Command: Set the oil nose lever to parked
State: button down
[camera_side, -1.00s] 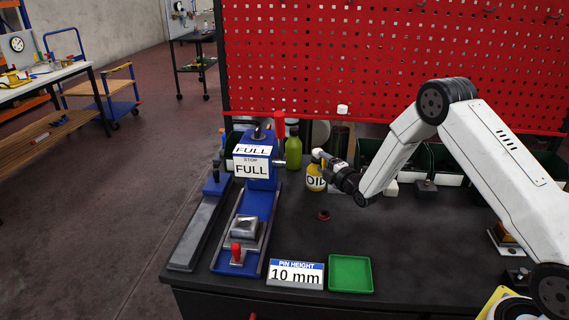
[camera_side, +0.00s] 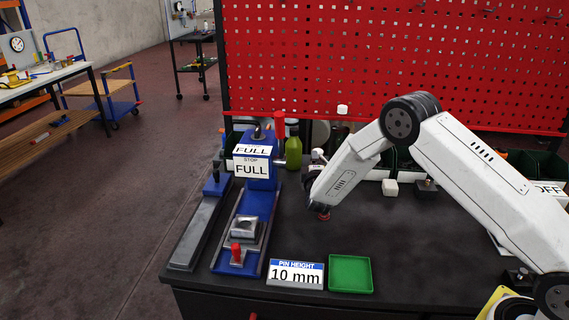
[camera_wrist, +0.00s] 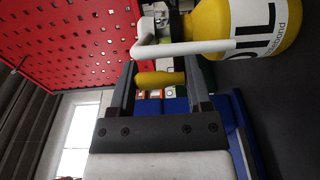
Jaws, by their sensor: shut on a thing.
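The yellow oil bottle (camera_wrist: 275,32) fills the top right of the wrist view, with a white label reading OIL. A white bent tube (camera_wrist: 190,47) runs from it across the top of my gripper (camera_wrist: 160,70).
A blue press (camera_side: 258,200) with FULL and STOP labels stands to the left of my gripper. In front are a 10 mm pin height sign (camera_side: 295,274) and a green tray (camera_side: 350,273). A small red ring (camera_side: 323,216) lies just below my wrist.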

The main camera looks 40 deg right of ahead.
jog(key=shift+w+a+r+m+g+h, duration=0.1)
jog(key=shift+w+m+g+h, duration=0.2)
jog(key=shift+m+g+h, duration=0.5)
jog(key=shift+w+a+r+m+g+h, duration=0.15)
jog(key=shift+w+m+g+h, duration=0.2)
jog(key=shift+m+g+h, duration=0.4)
jog(key=shift+w+a+f+m+g+h, duration=0.1)
jog(key=shift+w+m+g+h, duration=0.2)
jog(key=shift+m+g+h, duration=0.45)
jog(key=shift+r+g, duration=0.1)
jog(key=shift+g, duration=0.2)
jog(key=shift+c, duration=0.2)
grip_release()
jog(key=v, duration=0.7)
jog(key=shift+s+a, duration=0.2)
jog(key=shift+a, duration=0.15)
